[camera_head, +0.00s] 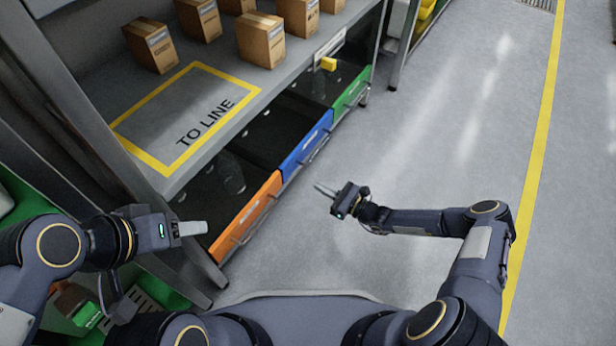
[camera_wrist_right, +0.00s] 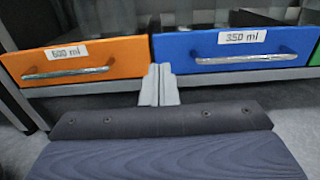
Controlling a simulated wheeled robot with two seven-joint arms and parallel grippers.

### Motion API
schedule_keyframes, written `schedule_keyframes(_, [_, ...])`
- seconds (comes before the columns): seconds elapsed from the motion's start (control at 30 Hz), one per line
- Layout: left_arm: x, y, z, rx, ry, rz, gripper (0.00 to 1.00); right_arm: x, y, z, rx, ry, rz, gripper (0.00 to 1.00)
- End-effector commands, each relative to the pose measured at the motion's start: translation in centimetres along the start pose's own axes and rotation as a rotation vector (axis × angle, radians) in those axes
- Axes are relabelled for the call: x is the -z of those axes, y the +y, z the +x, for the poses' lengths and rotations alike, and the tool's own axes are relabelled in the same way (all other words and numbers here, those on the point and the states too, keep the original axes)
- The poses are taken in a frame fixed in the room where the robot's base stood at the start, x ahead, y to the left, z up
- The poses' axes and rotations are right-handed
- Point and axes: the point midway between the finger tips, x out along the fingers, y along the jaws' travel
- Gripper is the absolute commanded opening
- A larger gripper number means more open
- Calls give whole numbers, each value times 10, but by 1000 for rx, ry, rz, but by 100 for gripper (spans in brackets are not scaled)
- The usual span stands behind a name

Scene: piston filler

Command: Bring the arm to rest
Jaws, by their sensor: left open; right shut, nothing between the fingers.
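My right arm reaches out over the floor in the head view. Its gripper (camera_head: 326,190) is shut and empty, in front of the drawers and apart from them.
The workbench top (camera_head: 100,85) has a yellow "TO LINE" rectangle and several cardboard boxes (camera_head: 261,40). Below are the orange (camera_head: 246,216), blue (camera_head: 307,143) and green (camera_head: 350,92) drawers. The grey floor (camera_head: 440,130) to the right is clear.

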Motion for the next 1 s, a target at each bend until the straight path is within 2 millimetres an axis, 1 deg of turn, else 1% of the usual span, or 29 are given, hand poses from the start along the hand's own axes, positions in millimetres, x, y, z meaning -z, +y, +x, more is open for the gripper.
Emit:
schedule_keyframes(0.03, [1, 1, -3, 0, 0, 0, 53, -2, -1, -7, 1, 0, 0, 0])
schedule_keyframes(0.1, [2, 2, -4, 0, -1, 0, 53, -1, 0, -14, 2, 0, 0, 0])
schedule_keyframes(0.2, [2, 2, -5, 0, -1, 0, 53, 0, 0, -20, 0, 0, 0, 0])
schedule_keyframes(0.47, [2, 2, -5, 0, -1, 0, 53, 0, 0, -21, -2, -1, -2, 0])
schedule_keyframes(0.57, [2, 2, -5, 0, -1, 0, 53, -10, -2, -23, -27, 5, -36, 0])
schedule_keyframes(0.67, [2, 2, -5, 0, -1, 0, 53, -37, -8, -27, -99, 25, -135, 0])
schedule_keyframes(0.77, [2, 2, -5, 0, -1, 0, 53, -77, -10, -36, -214, 61, -289, 0])
schedule_keyframes(0.8, [2, 2, -5, 0, -1, 0, 53, -95, -9, -41, -266, 79, -358, 0])
schedule_keyframes(0.87, [2, 2, -5, 0, -1, 0, 53, -121, -6, -49, -343, 108, -460, 0])
schedule_keyframes(0.9, [2, 2, -5, 0, -1, 0, 53, -138, -3, -55, -392, 129, -527, 0])
schedule_keyframes(0.97, [2, 2, -5, 0, -1, 0, 53, -163, 1, -65, -462, 162, -625, 0])
schedule_keyframes(1.0, [2, 2, -5, 0, -1, 0, 53, -178, 5, -72, -507, 184, -689, 0])
